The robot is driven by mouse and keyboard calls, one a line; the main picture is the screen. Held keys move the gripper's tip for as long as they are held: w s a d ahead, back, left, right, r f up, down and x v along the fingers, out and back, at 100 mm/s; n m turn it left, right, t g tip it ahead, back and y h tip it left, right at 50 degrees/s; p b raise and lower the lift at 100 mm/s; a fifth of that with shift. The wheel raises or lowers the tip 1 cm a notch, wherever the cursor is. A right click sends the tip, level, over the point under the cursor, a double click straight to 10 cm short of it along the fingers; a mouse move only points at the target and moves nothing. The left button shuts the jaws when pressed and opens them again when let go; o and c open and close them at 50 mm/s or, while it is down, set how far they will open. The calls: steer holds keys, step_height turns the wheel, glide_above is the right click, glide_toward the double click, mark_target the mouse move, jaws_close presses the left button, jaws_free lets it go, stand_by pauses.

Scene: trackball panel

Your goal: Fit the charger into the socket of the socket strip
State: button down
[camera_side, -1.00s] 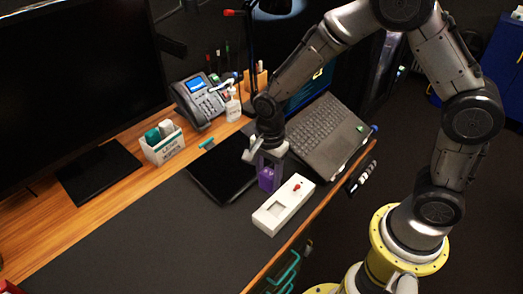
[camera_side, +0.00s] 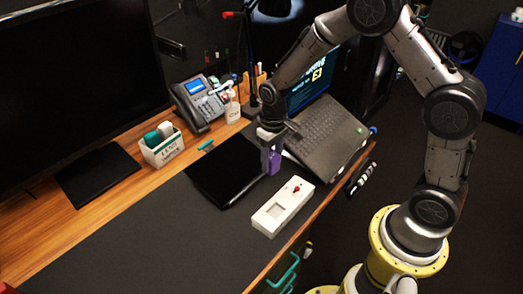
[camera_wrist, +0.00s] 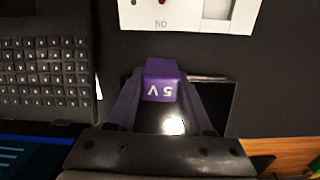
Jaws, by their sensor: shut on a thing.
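The charger is a small purple block (camera_side: 274,164) marked "5 V", and its label shows in the wrist view (camera_wrist: 160,90). My gripper (camera_side: 270,157) is shut on it, with one finger on each side in the wrist view. The white socket strip (camera_side: 267,222) lies on the dark desk mat, nearer the desk's front edge than the charger. It has a recessed square socket and a red switch. The strip also shows at the top of the wrist view (camera_wrist: 180,15), apart from the charger. The charger's plug side is hidden.
A black tablet (camera_side: 218,178) lies left of my gripper, and an open laptop (camera_side: 328,135) stands close on the right. A phone (camera_side: 199,103), a white bottle (camera_side: 233,108) and a white holder (camera_side: 162,148) are farther back. The mat (camera_side: 150,235) is clear at front left.

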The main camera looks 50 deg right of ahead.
steer(key=shift+n, duration=0.3)
steer(key=shift+s, duration=0.1)
steer(key=s+a+r, duration=0.2)
steer(key=s+r, duration=0.2)
steer(key=s, duration=0.7)
steer(key=s+a+r, duration=0.2)
steer(key=s+r, duration=0.2)
steer(key=s, duration=0.7)
glide_above(275, 213)
steer(key=f, duration=0.9)
steer(key=shift+s, duration=0.3)
steer(key=shift+w+f, duration=0.15)
steer(key=shift+f, duration=0.15)
steer(key=shift+w+f, duration=0.1)
steer(key=shift+f, duration=1.4)
steer(key=shift+f, duration=0.2)
